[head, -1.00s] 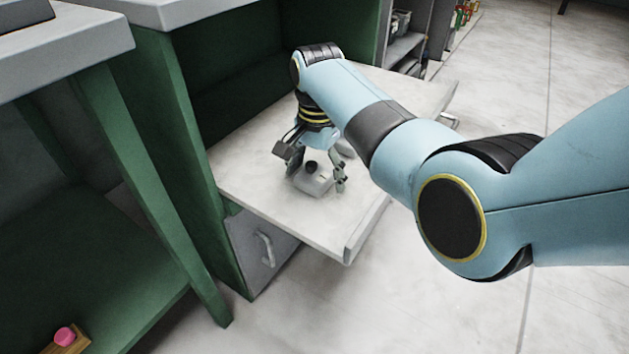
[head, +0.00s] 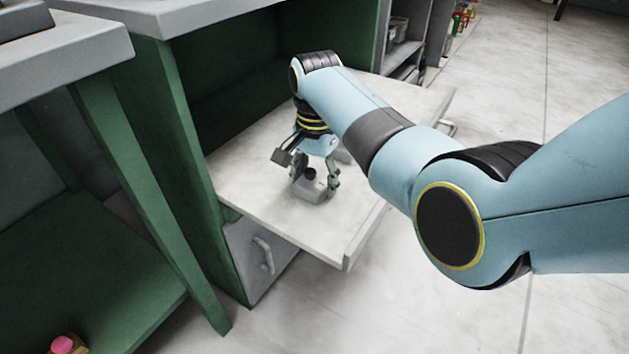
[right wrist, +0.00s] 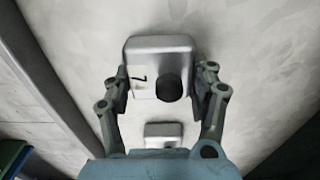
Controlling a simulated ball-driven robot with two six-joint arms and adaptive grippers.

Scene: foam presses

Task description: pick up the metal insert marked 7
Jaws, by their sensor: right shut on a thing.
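The metal insert marked 7 (right wrist: 147,56) is a grey block with rounded edges, a white label and a black round knob or hole. In the right wrist view it lies between the two fingers of my right gripper (right wrist: 161,90), which is shut on it. In the head view the insert (head: 308,191) rests on the pale pull-out shelf (head: 265,195), under my right gripper (head: 318,182). The shelf surface shows in the right wrist view as well. My left gripper is not in view.
A second grey block (right wrist: 163,130) lies close to the held insert, nearer my wrist. The shelf sticks out of a green cabinet (head: 170,150), with a grey handled front (head: 262,255) below. Open floor (head: 470,310) lies to the right.

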